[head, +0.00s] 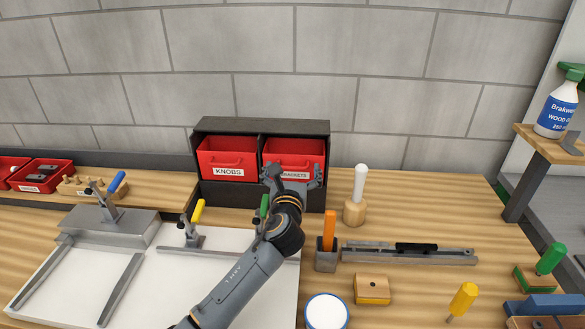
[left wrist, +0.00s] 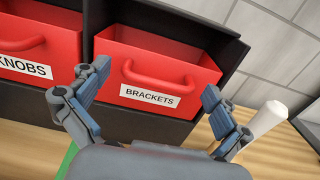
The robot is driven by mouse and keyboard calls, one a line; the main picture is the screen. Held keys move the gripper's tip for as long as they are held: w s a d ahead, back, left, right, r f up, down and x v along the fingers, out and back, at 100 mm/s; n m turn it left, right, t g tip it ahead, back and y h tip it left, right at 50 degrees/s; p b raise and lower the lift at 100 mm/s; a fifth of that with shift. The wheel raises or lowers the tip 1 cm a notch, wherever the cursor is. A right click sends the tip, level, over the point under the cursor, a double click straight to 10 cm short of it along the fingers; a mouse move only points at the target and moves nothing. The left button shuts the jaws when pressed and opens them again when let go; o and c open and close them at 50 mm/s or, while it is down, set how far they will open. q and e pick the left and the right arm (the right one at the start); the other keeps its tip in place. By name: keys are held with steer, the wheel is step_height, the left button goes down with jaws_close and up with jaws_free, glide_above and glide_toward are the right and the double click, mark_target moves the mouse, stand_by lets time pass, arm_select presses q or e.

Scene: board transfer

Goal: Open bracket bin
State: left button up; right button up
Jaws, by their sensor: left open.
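The red bracket bin (head: 294,152), labelled BRACKETS, sits in the right slot of a dark cabinet (head: 262,126). It also shows in the left wrist view (left wrist: 190,79), with its red loop handle (left wrist: 158,79) above the white label. My left gripper (head: 293,174) is in front of this bin, and its fingers partly cover the label in the head view. In the left wrist view my left gripper (left wrist: 150,96) is open, its fingers spread to either side of the handle and holding nothing. My right gripper is not in view.
The red KNOBS bin (head: 228,157) is beside it on the left. A white-topped wooden tool (head: 355,197) stands to the right of the cabinet. A white board (head: 190,282) with toggle clamps lies in front. A metal rail (head: 410,256) lies on the bench to the right.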

arm_select(q)
steer(key=shift+c, duration=0.2)
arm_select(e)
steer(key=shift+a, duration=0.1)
arm_select(q)
steer(key=c, duration=1.6)
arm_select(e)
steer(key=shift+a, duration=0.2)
arm_select(q)
steer(key=shift+s+f+p, duration=0.15)
steer(key=shift+f+p, duration=0.15)
steer(key=shift+f, duration=0.05)
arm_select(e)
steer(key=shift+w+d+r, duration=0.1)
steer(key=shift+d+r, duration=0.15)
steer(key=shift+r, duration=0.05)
